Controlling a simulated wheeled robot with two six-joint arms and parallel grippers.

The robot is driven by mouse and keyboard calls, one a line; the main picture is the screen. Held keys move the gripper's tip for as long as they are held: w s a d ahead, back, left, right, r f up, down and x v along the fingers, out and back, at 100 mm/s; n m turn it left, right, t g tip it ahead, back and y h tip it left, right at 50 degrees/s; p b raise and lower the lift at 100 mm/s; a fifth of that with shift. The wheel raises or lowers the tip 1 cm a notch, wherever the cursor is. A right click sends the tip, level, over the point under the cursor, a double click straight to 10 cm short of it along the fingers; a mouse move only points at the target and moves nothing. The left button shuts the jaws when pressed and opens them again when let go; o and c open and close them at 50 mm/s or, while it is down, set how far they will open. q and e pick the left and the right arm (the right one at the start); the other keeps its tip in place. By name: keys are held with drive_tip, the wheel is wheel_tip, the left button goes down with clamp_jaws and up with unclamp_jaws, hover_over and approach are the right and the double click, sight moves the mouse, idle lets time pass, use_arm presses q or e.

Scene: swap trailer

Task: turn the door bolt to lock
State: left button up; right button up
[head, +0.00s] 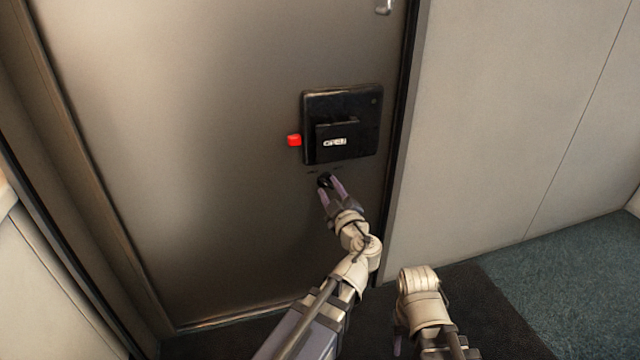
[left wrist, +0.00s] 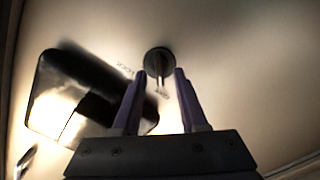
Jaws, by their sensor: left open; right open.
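The door bolt is a small dark round knob with a thin turn piece, low on the door (head: 200,180) under the black lock box. In the left wrist view the bolt (left wrist: 158,58) sits at the fingertips, its turn piece pointing toward the gap between them. In the head view the bolt (head: 323,180) is partly covered by my left gripper (head: 329,184). That gripper is open, with one finger on each side of the bolt; I cannot tell whether they touch it. In the left wrist view the left gripper (left wrist: 159,78) shows both purple fingers apart. My right gripper does not show clearly; only right arm links appear.
The black lock box (head: 346,104) with a raised handle block (head: 335,128) is just above the bolt. Small lettering is beside the bolt. A pale wall (head: 510,120) stands right of the door frame.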

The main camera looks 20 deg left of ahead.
use_arm(q)
drive_tip(key=shift+w+a, duration=0.35)
drive_tip(key=shift+w, duration=0.15)
clamp_jaws()
idle(0.3)
